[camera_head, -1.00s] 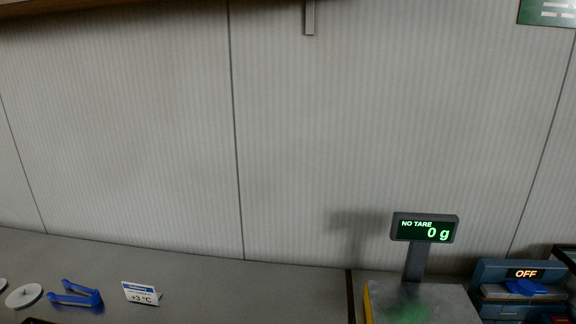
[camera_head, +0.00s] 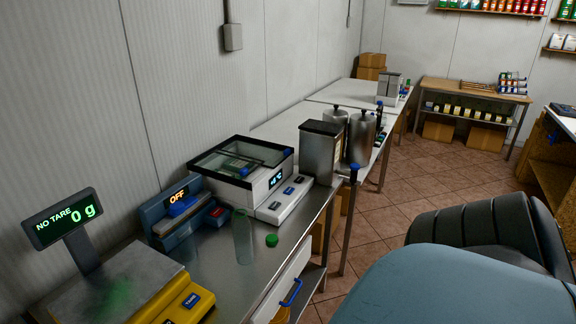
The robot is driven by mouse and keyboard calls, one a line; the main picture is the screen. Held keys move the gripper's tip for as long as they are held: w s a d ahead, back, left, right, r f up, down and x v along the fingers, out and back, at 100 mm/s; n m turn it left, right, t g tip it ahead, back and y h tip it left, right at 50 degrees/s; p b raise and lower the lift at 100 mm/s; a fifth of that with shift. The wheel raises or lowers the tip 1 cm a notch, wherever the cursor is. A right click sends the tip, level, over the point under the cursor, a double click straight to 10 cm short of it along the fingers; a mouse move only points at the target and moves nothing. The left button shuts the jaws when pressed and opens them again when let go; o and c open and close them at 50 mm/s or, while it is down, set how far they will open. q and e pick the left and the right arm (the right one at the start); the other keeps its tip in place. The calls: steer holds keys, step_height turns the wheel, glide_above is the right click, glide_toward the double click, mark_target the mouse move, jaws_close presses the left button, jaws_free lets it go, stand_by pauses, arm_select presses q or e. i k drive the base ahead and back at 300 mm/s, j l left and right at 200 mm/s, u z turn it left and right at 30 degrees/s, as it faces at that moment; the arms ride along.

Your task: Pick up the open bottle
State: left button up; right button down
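A clear, greenish bottle (camera_head: 242,238) stands upright on the steel counter (camera_head: 222,275), right of the blue device showing OFF. Its top shows no cap. A green cap (camera_head: 271,240) lies on the counter just right of the bottle. Neither of my grippers is in the view.
A yellow scale (camera_head: 131,281) with a display reading 0 g stands left of the bottle. The blue device (camera_head: 182,211) and a white glass-lidded unit (camera_head: 250,172) stand behind it. Metal canisters (camera_head: 361,137) stand farther along. A dark chair-like shape and a blue surface (camera_head: 455,285) fill the lower right.

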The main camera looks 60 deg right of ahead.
mark_target(241, 227)
steer(key=z, duration=1.5)
steer(key=l+u, duration=0.1)
steer(key=u, duration=0.35)
steer(key=i+l+u, duration=0.1)
steer(key=u, duration=0.35)
steer(key=l+u, duration=0.2)
steer(key=u, duration=0.25)
steer(key=l+u, duration=0.3)
steer(key=l, duration=0.2)
steer(key=k+l+u, duration=0.15)
steer(key=l+u, duration=0.15)
steer(key=l, duration=0.15)
